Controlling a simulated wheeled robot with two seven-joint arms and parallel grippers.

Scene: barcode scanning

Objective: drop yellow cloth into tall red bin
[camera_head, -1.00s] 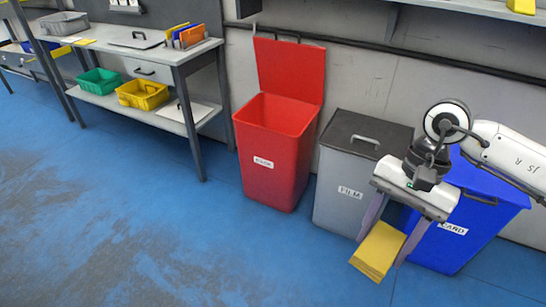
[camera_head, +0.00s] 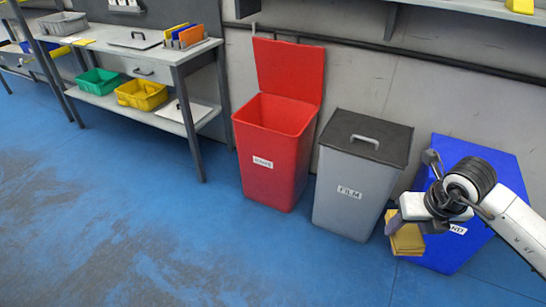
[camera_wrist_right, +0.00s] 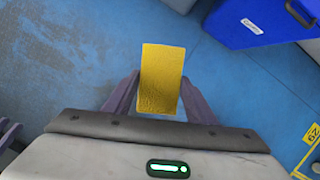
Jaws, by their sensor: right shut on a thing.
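A folded yellow cloth (camera_head: 407,240) is in my right gripper (camera_head: 396,222), in front of the blue bin at the right of the head view. In the right wrist view the cloth (camera_wrist_right: 162,78) sits between the two fingers of the gripper (camera_wrist_right: 160,95), which is shut on it.
A grey bin (camera_head: 350,190) with a shut dark lid stands beside the red bin. A blue bin (camera_head: 478,170) stands at the right. A workbench (camera_head: 150,52) with trays is at the left. The blue floor (camera_head: 190,240) in front is clear.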

